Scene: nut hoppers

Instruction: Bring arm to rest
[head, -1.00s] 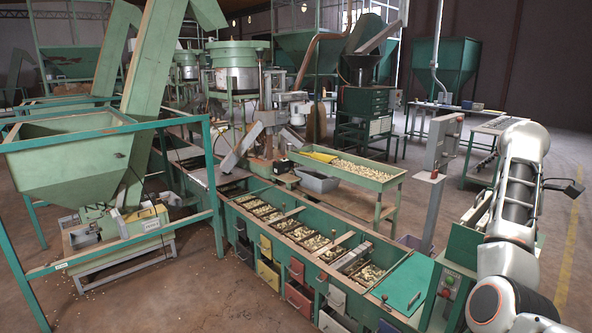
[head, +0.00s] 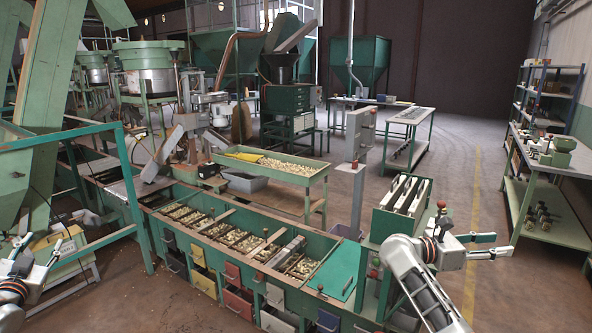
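My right gripper (head: 494,245) is at the lower right, pointing right. Its two fingers are apart with nothing between them. It is beside the small green stand with pale slanted rails (head: 405,195), to the right of the green bench of nut hoppers (head: 245,245). My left gripper (head: 38,248) is at the lower left edge, partly cut off. Its fingers look spread, with nothing seen between them, in front of the green machine frame. No object is held in either gripper.
A long green tray of nuts (head: 275,162) stands behind the hopper bench. Coloured drawers line the bench front. A side table (head: 550,190) with parts and a shelf (head: 548,95) stand at the right. Floor between the bench and side table is clear.

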